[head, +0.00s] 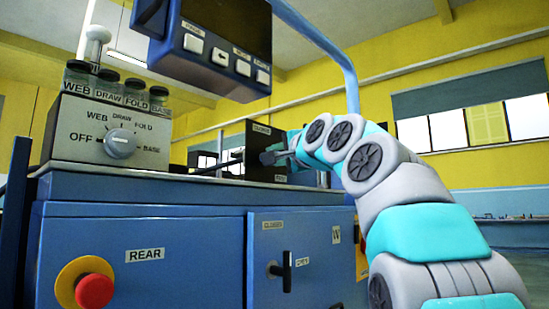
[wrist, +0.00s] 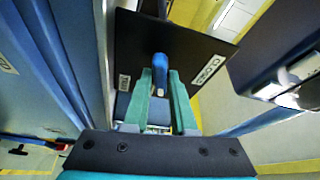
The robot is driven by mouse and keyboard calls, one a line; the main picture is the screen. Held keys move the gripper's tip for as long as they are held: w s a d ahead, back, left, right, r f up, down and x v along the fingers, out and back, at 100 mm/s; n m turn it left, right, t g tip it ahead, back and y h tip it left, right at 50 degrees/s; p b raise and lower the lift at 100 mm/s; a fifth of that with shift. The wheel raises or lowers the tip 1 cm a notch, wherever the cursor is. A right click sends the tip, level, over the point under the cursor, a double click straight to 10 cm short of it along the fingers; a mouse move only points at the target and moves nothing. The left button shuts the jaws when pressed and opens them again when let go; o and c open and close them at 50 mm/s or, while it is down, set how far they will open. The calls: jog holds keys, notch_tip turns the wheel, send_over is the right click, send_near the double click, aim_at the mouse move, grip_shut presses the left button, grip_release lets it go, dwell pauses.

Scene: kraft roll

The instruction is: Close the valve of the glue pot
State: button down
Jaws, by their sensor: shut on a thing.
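The valve has a blue handle (wrist: 159,68) standing in front of a black plate (wrist: 190,45) in the wrist view. A white label reading "CLOSED" (wrist: 208,70) is on the plate to the right of the handle, and another small label (wrist: 124,83) is to its left. My gripper (wrist: 161,85) has its two green fingers on either side of the handle and is shut on it. In the head view, my gripper (head: 272,157) is at the black plate (head: 258,136) on top of the blue machine; the handle is hidden there.
A grey selector box (head: 110,135) with a dial and several labelled jars stands at the left on the blue cabinet (head: 190,240). A red stop button (head: 94,290) and a black door handle (head: 286,270) are on its front. A button panel (head: 225,45) hangs above.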

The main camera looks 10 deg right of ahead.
jog(key=shift+w+f+n+y+b, duration=0.1)
jog(key=shift+n+y+b, duration=0.3)
jog(key=shift+n+y, duration=2)
jog(key=shift+s+f+n+y+b, duration=0.1)
jog(key=shift+n+y+b, duration=0.3)
jog(key=shift+n, duration=3.95)
jog(key=shift+w+f+n+y+b, duration=0.1)
jog(key=shift+n+y+b, duration=0.25)
jog(key=shift+n+y, duration=2.1)
jog(key=shift+n+g+h, duration=0.3)
jog(key=shift+n+h, duration=0.55)
jog(key=shift+n, duration=0.25)
jog(key=c, duration=0.8)
grip_release()
jog(key=shift+c, duration=0.2)
jog(key=shift+d, duration=0.15)
